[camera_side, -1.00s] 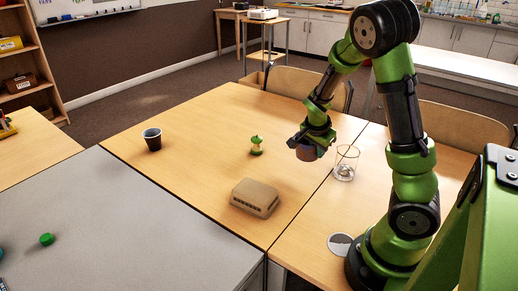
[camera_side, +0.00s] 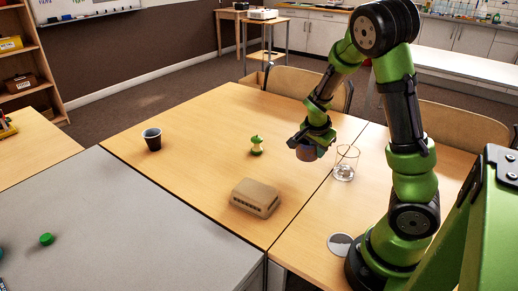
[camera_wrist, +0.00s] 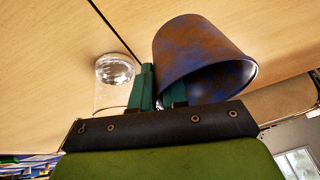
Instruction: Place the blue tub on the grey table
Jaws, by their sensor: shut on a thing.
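The blue tub (camera_wrist: 198,50), blue with brown rust-like patches, is held in my gripper (camera_wrist: 162,92). In the wrist view its open mouth faces toward my gripper and the fingers are at its rim. In the side view the tub (camera_side: 306,152) looks small and brownish under my gripper (camera_side: 309,143), over the wooden table near the clear glass. How high it is above the wood is hard to tell. The grey table (camera_side: 130,235) is at the lower left, away from my gripper.
On the wooden table (camera_side: 200,190) are a clear glass (camera_side: 345,164) close to my gripper, an apple core (camera_side: 257,147), a tan box (camera_side: 255,198) and a dark cup (camera_side: 152,139). A green cap (camera_side: 47,239) lies on the grey table; its middle is clear.

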